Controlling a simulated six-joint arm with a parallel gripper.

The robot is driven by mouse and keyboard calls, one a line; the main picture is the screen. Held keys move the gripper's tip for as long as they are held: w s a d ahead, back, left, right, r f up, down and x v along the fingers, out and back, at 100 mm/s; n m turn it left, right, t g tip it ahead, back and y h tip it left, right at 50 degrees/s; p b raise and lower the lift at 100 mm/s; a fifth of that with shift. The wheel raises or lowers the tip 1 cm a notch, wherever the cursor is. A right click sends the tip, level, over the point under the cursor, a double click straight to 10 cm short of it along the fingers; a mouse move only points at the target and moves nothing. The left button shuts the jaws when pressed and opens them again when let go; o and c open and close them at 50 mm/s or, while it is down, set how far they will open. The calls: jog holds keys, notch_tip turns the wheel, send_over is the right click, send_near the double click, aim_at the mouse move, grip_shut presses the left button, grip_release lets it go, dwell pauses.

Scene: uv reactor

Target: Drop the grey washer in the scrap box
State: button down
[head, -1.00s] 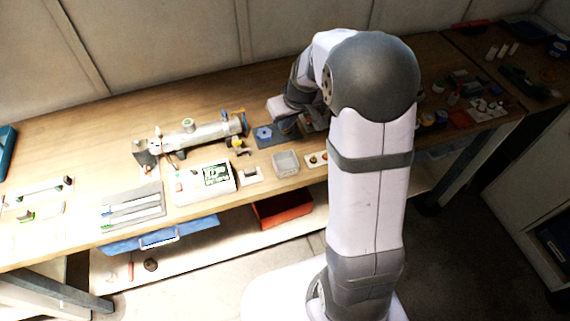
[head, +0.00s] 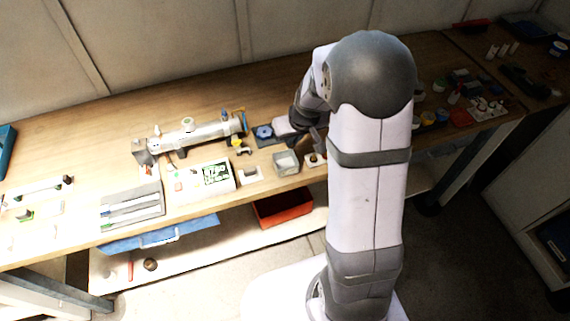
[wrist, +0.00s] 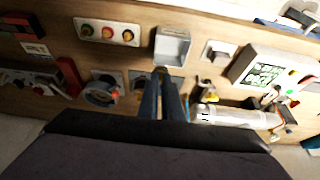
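My gripper (wrist: 161,78) shows in the wrist view as two long blue-grey fingers with their tips close together. A small dark spot shows at the tips, too small to tell whether it is the grey washer. I cannot make out the washer elsewhere. An open light-grey square box (wrist: 172,48), possibly the scrap box, lies just beyond the fingertips; it also shows in the head view (head: 286,162) at the bench's front edge. In the head view my gripper (head: 318,145) is beside this box, to its right and slightly behind; its fingertips are hard to make out.
A panel with coloured buttons (wrist: 107,33) and a small light plate (wrist: 215,54) flank the box. The reactor tube (head: 200,132) and a blue-knobbed plate (head: 264,134) stand behind. A red bin (head: 283,208) is on the shelf below.

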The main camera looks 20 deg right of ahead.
aim_at(292, 150)
jog(key=shift+f+b, duration=2.05)
jog(key=shift+f, duration=0.8)
jog(key=c, duration=1.9)
grip_release()
jog(key=shift+o, duration=0.2)
jog(key=shift+r, duration=0.1)
jog(key=b+v, duration=0.1)
jog(key=v, duration=0.6)
jog(key=shift+r, duration=0.15)
